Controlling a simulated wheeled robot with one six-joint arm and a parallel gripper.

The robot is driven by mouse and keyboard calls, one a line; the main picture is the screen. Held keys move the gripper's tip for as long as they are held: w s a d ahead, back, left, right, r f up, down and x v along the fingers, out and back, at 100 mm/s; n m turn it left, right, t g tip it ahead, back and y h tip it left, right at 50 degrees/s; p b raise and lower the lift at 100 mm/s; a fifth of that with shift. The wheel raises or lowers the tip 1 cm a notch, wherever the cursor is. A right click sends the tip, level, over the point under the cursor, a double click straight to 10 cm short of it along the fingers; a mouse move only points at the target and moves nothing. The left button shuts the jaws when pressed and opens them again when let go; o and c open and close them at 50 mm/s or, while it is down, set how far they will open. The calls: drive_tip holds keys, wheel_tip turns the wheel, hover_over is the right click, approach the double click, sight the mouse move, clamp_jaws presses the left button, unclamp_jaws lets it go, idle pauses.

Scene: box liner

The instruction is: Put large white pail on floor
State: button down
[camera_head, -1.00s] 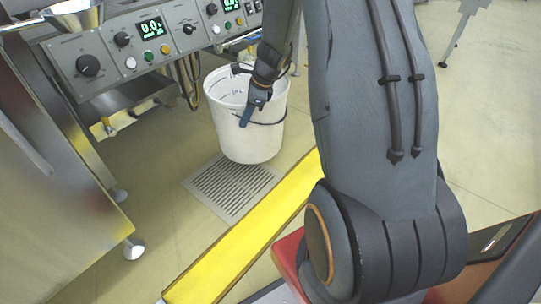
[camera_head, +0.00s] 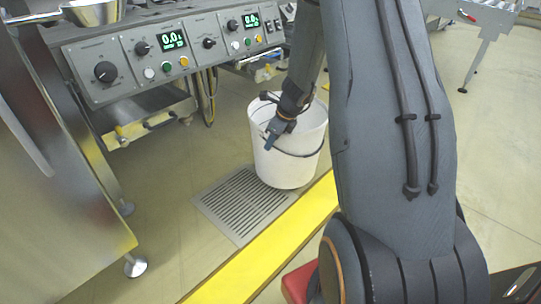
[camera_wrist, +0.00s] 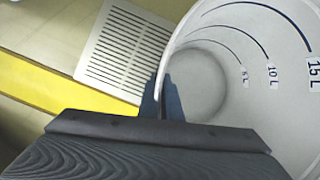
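The large white pail (camera_head: 290,158) is upright, near the floor grate and beside the yellow strip in the head view. I cannot tell whether its base touches the floor. My gripper (camera_head: 273,140) is at the pail's near left rim. In the wrist view the pail's inside (camera_wrist: 225,75) shows litre marks and looks empty. There my gripper (camera_wrist: 162,100) has its fingers on either side of the pail wall, shut on the rim. The dark handle hangs across the pail's front. The far side of the pail is partly hidden by my arm.
A floor grate (camera_head: 243,205) lies left of the pail. A yellow strip (camera_head: 262,250) runs diagonally in front. A machine with a control panel (camera_head: 165,50) and a steel cabinet (camera_head: 60,170) stand at left. Open floor (camera_head: 490,160) lies at right.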

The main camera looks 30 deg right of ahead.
sight(271, 151)
drive_tip(key=shift+f+b, duration=1.35)
drive_tip(key=shift+f, duration=0.65)
drive_tip(key=c, duration=2)
unclamp_jaws()
drive_tip(key=p+v, duration=0.7)
drive_tip(key=v, duration=0.5)
drive_tip(key=shift+p, duration=0.4)
